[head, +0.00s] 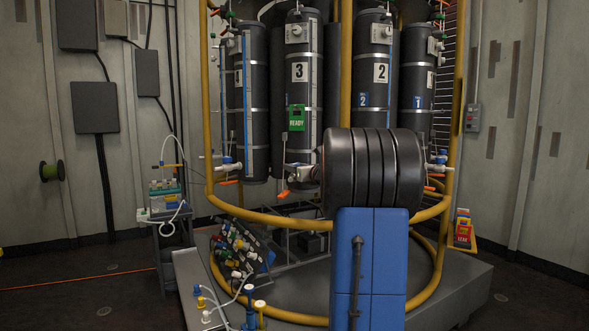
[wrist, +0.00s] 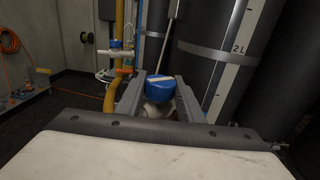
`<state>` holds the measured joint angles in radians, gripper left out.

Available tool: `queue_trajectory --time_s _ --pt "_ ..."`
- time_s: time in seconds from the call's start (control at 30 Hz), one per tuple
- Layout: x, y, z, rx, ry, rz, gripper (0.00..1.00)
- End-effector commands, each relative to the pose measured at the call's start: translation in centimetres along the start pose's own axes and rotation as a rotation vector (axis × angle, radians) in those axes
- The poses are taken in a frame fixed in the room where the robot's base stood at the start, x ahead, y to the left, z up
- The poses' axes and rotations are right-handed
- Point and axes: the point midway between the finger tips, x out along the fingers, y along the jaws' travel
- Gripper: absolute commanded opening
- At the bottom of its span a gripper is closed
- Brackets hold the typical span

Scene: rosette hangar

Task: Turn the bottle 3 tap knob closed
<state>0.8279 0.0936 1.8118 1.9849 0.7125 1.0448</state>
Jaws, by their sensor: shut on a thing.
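Bottle 3 (head: 299,95) is a tall dark cylinder with a white number 3 plate and a green READY tag (head: 296,118). In the wrist view the blue tap knob (wrist: 158,82), with a white stripe running roughly across the picture, sits between the two grey fingers of my gripper (wrist: 158,93). The fingers are shut on the knob, one on each side. A pale valve body shows just below it.
Bottle 2 (head: 381,75) and other dark bottles stand alongside within a yellow tube frame (head: 346,60). Another blue-handled tap (wrist: 115,44) is at the left in the wrist view. A rack of coloured fittings (head: 238,245) stands low at left. An orange hose (wrist: 9,42) hangs on the wall.

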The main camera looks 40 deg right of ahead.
Motion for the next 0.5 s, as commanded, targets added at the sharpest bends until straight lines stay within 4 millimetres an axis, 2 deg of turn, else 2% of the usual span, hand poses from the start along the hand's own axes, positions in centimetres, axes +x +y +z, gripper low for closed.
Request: queue_trajectory --time_s 0.5 --pt "-0.01 0.09 -0.04 0.001 0.001 -0.207 0.11"
